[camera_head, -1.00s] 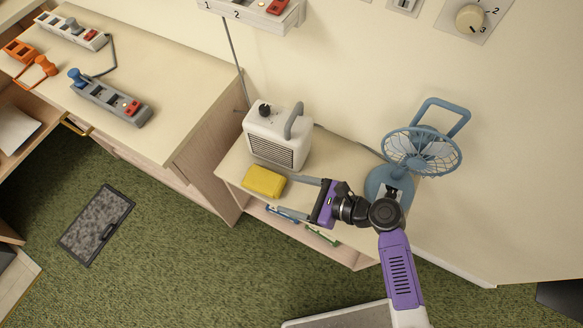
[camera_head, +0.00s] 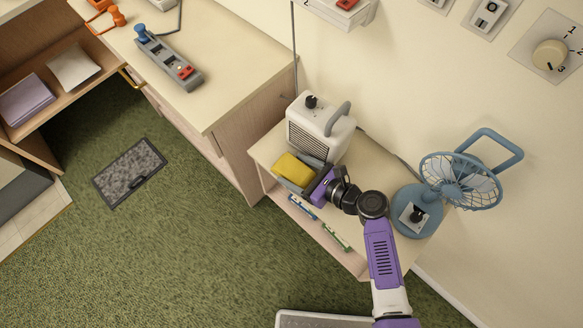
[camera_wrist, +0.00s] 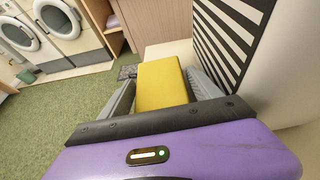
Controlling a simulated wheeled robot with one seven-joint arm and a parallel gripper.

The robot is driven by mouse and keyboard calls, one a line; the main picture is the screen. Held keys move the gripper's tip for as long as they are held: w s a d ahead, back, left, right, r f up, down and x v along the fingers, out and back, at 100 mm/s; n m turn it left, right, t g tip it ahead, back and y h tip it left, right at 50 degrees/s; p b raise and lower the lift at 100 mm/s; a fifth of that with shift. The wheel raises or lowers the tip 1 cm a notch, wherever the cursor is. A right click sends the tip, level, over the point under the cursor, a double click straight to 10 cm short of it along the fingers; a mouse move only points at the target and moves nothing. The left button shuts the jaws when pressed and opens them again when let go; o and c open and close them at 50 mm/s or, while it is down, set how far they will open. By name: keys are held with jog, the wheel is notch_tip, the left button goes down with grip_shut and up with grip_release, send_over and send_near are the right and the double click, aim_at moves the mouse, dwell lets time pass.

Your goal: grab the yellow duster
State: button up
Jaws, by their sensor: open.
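The yellow duster (camera_head: 292,169) is a small yellow block on the left end of the low side table (camera_head: 352,232), in front of the white heater. My purple gripper (camera_head: 300,173) reaches in from the right, with its grey fingers on either side of the duster. In the wrist view the duster (camera_wrist: 162,84) lies between the two open fingers (camera_wrist: 161,92). A narrow gap shows on the right. I cannot tell whether the left finger touches it.
The white heater (camera_head: 320,128) stands close behind the duster, its grille near one finger. A blue fan (camera_head: 418,212) stands at the table's right. Pens (camera_head: 302,207) lie on the shelf below. A wooden counter (camera_head: 205,85) rises to the left.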

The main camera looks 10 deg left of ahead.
jog(key=shift+x, duration=0.9)
jog(key=shift+c, duration=0.2)
jog(key=c, duration=1.1)
